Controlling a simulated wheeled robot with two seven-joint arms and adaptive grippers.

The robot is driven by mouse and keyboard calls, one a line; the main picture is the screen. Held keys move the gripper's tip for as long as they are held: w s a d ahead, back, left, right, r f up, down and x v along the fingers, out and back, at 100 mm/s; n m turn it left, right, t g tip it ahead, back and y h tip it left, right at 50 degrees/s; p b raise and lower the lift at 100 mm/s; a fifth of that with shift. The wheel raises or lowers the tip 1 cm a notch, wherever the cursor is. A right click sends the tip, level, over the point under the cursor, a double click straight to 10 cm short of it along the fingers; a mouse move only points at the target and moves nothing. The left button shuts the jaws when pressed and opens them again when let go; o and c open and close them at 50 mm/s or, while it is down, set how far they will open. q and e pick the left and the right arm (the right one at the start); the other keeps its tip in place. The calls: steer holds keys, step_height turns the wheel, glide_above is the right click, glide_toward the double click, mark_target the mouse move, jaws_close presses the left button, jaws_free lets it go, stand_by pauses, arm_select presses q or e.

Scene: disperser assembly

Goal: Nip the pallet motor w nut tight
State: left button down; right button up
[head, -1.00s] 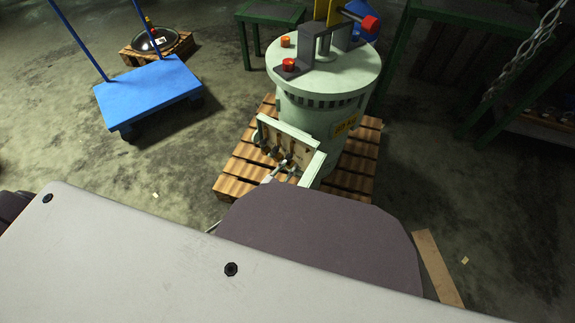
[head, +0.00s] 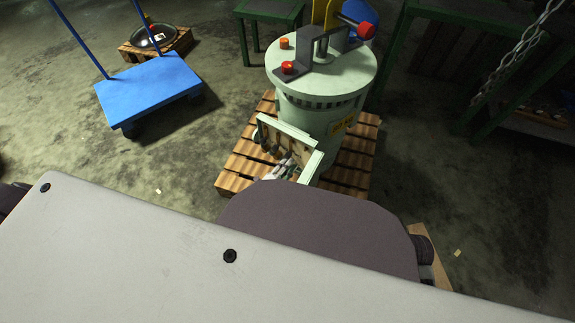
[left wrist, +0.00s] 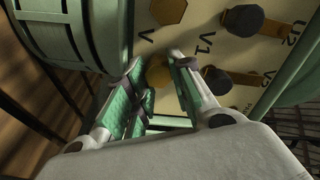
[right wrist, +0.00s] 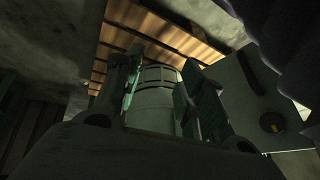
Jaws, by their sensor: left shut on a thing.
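The pale green motor (head: 315,115) stands upright on a wooden pallet (head: 235,178). Its open terminal box (head: 295,133) faces my left gripper (head: 285,170). In the left wrist view, the terminal board (left wrist: 190,22) carries several nuts and studs and labels such as V1. My left gripper (left wrist: 160,80) has its fingers at a brownish nut (left wrist: 156,74) on the board and is shut on it. The W label by this nut is not readable. My right gripper (right wrist: 158,85) is open, with the motor's body (right wrist: 155,100) showing between and beyond its fingers.
A blue trolley (head: 150,88) stands at the left. Behind it, a dark round part (head: 152,37) rests on a small pallet. A green-framed table (head: 268,12) and rack (head: 395,60) stand behind the motor. Chains (head: 515,50) hang at the right. My own body covers the lower picture.

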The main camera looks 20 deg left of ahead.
arm_select(q)
steer(key=m, duration=0.5)
steer(key=m+b, duration=0.1)
steer(key=m, duration=0.2)
steer(key=shift+d+f, duration=0.1)
steer(key=shift+f, duration=0.15)
arm_select(e)
steer(key=shift+w+a+f, duration=0.1)
steer(key=shift+a+f, duration=0.1)
steer(key=shift+f, duration=0.75)
arm_select(q)
steer(key=c, duration=1.2)
jaws_free()
steer(key=shift+c, duration=0.2)
steer(key=shift+r+n, duration=0.15)
steer(key=shift+n, duration=0.15)
arm_select(e)
steer(key=shift+r, duration=0.15)
